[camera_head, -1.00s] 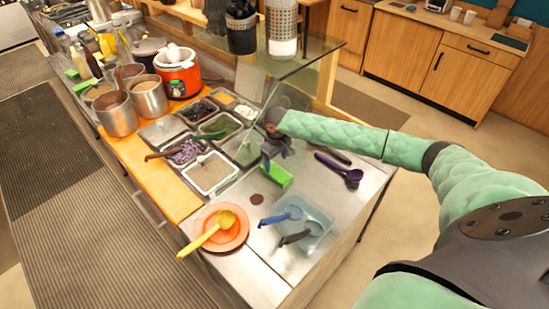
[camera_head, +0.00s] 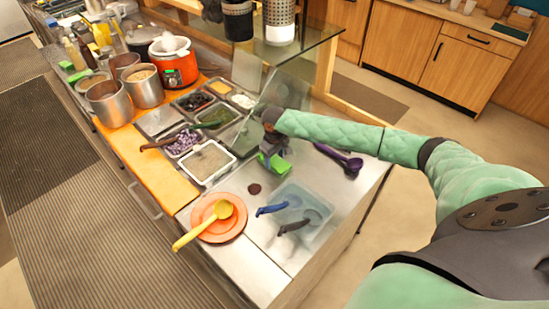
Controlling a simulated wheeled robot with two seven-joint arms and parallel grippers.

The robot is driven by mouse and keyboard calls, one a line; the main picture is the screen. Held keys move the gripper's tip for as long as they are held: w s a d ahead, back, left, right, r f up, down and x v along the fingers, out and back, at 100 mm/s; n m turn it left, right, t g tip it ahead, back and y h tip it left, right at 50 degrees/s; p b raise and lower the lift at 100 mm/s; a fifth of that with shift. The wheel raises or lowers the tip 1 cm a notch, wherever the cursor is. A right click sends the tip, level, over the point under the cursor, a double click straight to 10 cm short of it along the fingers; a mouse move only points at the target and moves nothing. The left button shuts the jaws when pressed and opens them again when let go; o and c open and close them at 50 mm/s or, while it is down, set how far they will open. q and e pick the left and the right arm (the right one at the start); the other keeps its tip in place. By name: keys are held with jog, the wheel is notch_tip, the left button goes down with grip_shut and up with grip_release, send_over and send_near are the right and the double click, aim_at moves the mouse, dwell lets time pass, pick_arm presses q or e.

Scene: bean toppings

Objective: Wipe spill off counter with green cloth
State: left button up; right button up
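A green cloth (camera_head: 280,165) lies as a small block on the steel counter (camera_head: 240,265), beside the food pans. My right gripper (camera_head: 271,155) is down at the cloth from above, with its dark fingers covering part of it. The fingers are small and overlap the cloth, so I cannot tell whether they are shut on it. A dark brown round spill (camera_head: 254,189) is on the counter, in front of and a little left of the cloth, apart from it. My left gripper is not in view.
An orange plate (camera_head: 231,229) with a yellow spoon (camera_head: 190,236) is near the front edge. A clear bin (camera_head: 318,210) with blue and black scoops is right of the spill. A purple spoon (camera_head: 345,158) lies behind. A glass guard (camera_head: 300,52) stands over the pans (camera_head: 208,163).

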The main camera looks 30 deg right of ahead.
aim_at(274, 160)
jog(key=shift+r+p, duration=1.35)
jog(key=shift+r, duration=0.1)
jog(key=shift+r+p, duration=0.55)
jog(key=shift+r, duration=0.55)
jog(key=shift+o, duration=1.4)
jog(key=shift+c, duration=1.3)
